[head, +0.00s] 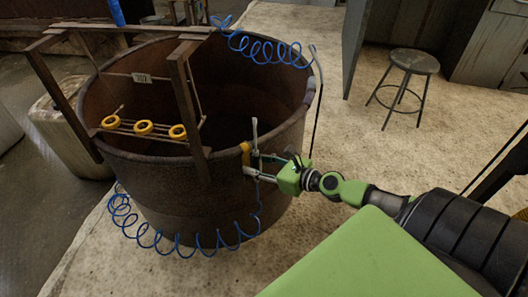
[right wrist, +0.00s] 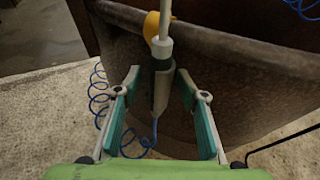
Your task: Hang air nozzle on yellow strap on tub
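The large rusty brown tub (head: 200,195) stands on the floor. The yellow strap (head: 245,153) is on its near right rim; it also shows in the right wrist view (right wrist: 151,27), partly behind the nozzle. The grey air nozzle (head: 254,135) is upright at the strap, against the tub's outer side; I cannot tell whether the strap bears it. In the right wrist view the nozzle (right wrist: 161,65) lies between the fingers of my right gripper (right wrist: 158,73), which are apart with gaps beside it. My right gripper (head: 258,168) is at the tub's outside. My left gripper is not in view.
A blue coiled hose (head: 160,238) hangs around the tub's near side; another blue coil (head: 265,50) is at the back rim. A wooden frame (head: 183,85) with several yellow rings (head: 143,128) spans the tub. A stool (head: 408,70) stands on clear floor at right.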

